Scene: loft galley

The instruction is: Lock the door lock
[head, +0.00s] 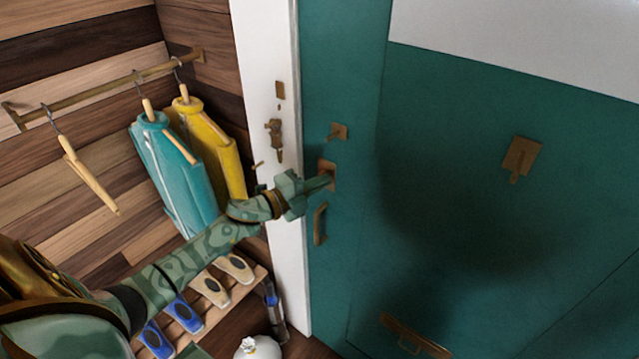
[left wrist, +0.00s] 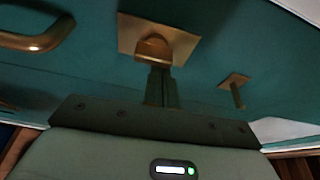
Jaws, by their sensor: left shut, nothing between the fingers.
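The teal door (head: 450,220) fills the right of the head view and looks closed against the white frame (head: 272,60). A square brass lock plate (head: 329,168) sits near its left edge. In the left wrist view the plate (left wrist: 180,45) carries a rounded brass knob (left wrist: 153,48). My left gripper (head: 321,182) reaches in from the left with its fingers shut and empty. Its fingertips (left wrist: 161,75) are at the knob and cover part of it; I cannot tell whether they touch. My right gripper is not in view.
A smaller brass fitting (head: 337,132) is above the lock plate, and a brass pull handle (head: 320,224) is below. Another brass fitting (head: 275,138) is on the frame. Hanging clothes (head: 175,170) and a shoe rack (head: 205,318) stand left of the door.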

